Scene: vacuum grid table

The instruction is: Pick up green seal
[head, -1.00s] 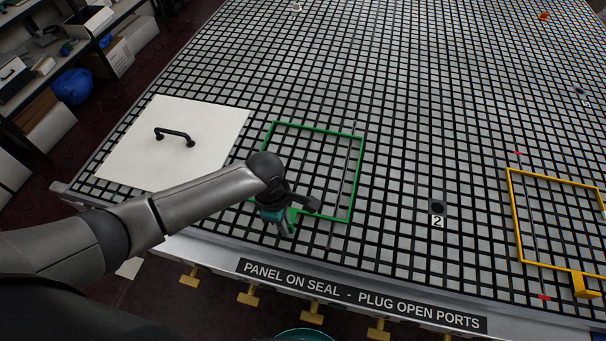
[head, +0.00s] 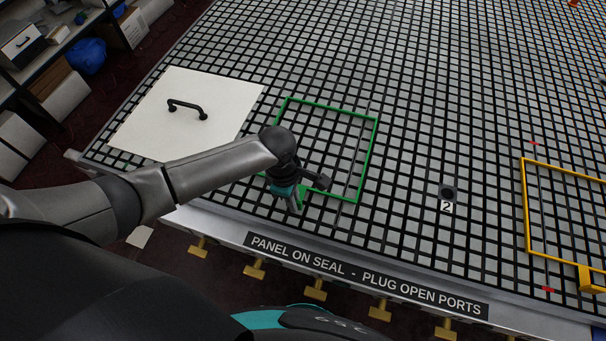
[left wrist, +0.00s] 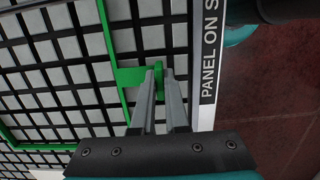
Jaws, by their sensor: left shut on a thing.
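The green seal (head: 376,150) is a thin rectangular frame lying on the black-and-grey grid table (head: 420,130). My left wrist hides part of the seal's near left side in the head view. I cannot tell whether the seal is lifted off the grid. My right gripper is not in view.
A white panel (head: 225,105) with a black handle (head: 187,108) lies left of the seal. A port marked 2 (head: 447,193) is to the right, and a yellow frame (head: 527,210) lies farther right. The front rail reads "PANEL ON SEAL - PLUG OPEN PORTS".

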